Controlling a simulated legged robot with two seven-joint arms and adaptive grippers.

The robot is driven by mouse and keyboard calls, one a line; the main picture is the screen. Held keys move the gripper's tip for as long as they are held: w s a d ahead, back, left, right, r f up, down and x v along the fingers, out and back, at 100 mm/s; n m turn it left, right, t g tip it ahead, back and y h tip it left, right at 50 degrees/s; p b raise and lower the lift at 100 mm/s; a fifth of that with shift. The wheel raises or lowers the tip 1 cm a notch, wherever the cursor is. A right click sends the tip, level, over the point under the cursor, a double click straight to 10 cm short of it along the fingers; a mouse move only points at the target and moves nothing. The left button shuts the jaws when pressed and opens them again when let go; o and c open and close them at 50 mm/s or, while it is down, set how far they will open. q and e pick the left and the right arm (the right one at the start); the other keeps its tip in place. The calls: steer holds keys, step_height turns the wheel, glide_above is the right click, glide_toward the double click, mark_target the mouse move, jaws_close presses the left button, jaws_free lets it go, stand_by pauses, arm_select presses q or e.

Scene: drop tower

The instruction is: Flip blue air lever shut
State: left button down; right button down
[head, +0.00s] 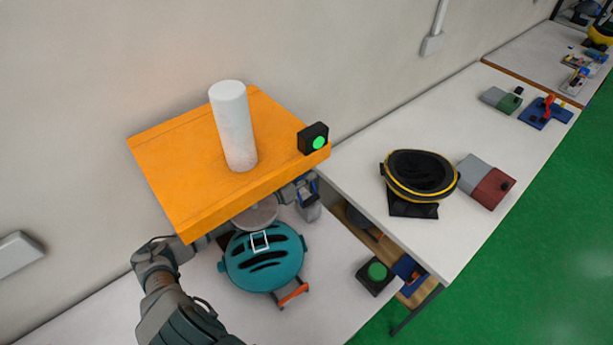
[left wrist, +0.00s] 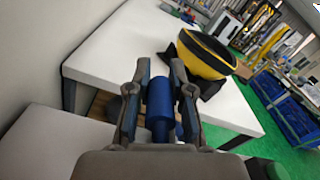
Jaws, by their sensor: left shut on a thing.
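My left arm comes in from the left and passes under the orange block of the drop tower. My left gripper (head: 307,192) shows just past the orange block's lower front edge, to the right of the teal helmet. In the left wrist view, my left gripper (left wrist: 160,98) is shut on a blue cylindrical lever handle (left wrist: 160,97), with one finger on each side. A little of the blue lever (head: 314,184) also shows in the head view. The lever's base is hidden. My right gripper is in neither view.
The orange block (head: 170,165) carries a white cylinder (head: 234,128) and a black box with a green button (head: 313,138). Below are a teal helmet (head: 262,268) and another green button (head: 377,272). A black-yellow helmet (head: 418,175) sits on the white table (head: 465,130).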

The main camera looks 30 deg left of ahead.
arm_select(q)
steer(key=shift+s+d+r, duration=0.2)
steer(key=shift+d+r, duration=0.15)
steer(key=shift+d, duration=0.4)
steer(key=c, duration=1)
jaws_free()
steer(key=shift+a, duration=0.15)
steer(key=shift+s, duration=0.1)
step_height(320, 180, up, 10)
steer(key=shift+a+f, duration=0.1)
steer(key=shift+f, duration=0.05)
